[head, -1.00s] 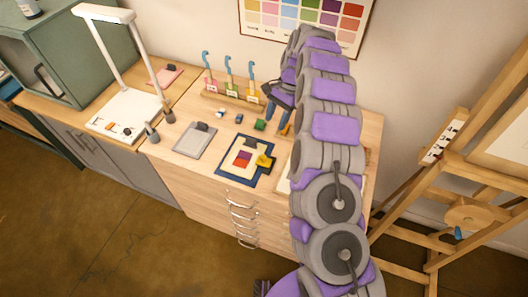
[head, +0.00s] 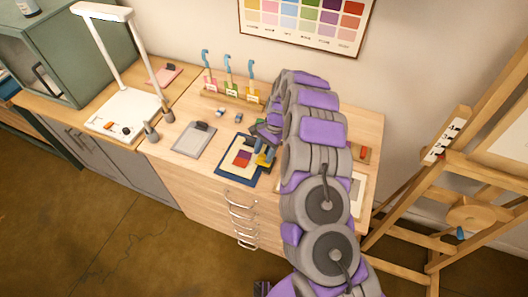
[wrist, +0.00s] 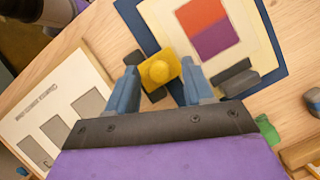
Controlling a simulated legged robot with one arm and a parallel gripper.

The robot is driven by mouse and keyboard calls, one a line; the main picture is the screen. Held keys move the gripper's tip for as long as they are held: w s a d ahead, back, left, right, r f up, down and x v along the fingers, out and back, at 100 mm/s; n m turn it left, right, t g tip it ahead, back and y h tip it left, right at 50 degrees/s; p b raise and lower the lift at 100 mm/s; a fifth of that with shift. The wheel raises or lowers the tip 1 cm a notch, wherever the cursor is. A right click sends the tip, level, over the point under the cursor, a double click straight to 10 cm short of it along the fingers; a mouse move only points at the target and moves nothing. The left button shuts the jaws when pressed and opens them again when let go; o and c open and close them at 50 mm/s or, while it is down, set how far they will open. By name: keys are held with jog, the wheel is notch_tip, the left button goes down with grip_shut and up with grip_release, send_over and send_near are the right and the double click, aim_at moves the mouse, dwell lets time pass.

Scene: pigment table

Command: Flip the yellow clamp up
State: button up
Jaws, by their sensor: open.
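The yellow clamp (wrist: 160,72) sits at the edge of the blue board (wrist: 262,30), with a round knob on its yellow plate. Dark parts of it show beneath the plate. In the head view the clamp (head: 263,161) is partly hidden by my gripper. My gripper (wrist: 158,84) is open, its two blue fingers on either side of the yellow plate's near end in the wrist view. I cannot tell whether either finger touches it. The board (head: 227,178) carries a cream sheet with a red and purple square.
A dark clip (wrist: 235,77) lies on the sheet right of my right finger. A card with grey rectangles (wrist: 55,105) lies to the left. A green block (wrist: 268,129) is at the right. A grey clipboard (head: 193,140) lies left of the board.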

grip_shut()
dwell(0.5)
jog(key=shift+d+y+b, duration=0.15)
jog(key=shift+y+b, duration=0.15)
jog(key=y+b, duration=0.1)
jog(key=d+t+y+b, duration=0.1)
jog(key=shift+s+d+r+y+b, duration=0.1)
jog(key=shift+s+r+y+b, duration=0.1)
jog(key=shift+y+b, duration=0.15)
jog(key=y+b, duration=0.1)
jog(key=d+y+b, duration=0.1)
jog(key=b, duration=0.1)
jog(key=n+y+b, duration=0.1)
jog(key=shift+s+d+f+t+b, duration=0.2)
jog(key=shift+s+d+t+b, duration=0.1)
jog(key=shift+t+b, duration=0.1)
jog(key=y+b, duration=0.1)
jog(key=d+y+b, duration=0.1)
jog(key=b, duration=0.1)
jog(key=n+y+b, duration=0.1)
jog(key=shift+s+d+f+t+b, duration=0.25)
jog(key=shift+t+b, duration=0.1)
jog(key=shift+t, duration=0.05)
jog(key=shift+s+d+f+n+y+b, duration=0.2)
jog(key=shift+d+y+b, duration=0.15)
jog(key=shift+y+b, duration=0.4)
jog(key=shift+s+d+f+n+y+b, duration=0.1)
jog(key=shift+d+n+y+b, duration=0.2)
jog(key=shift+y, duration=0.6)
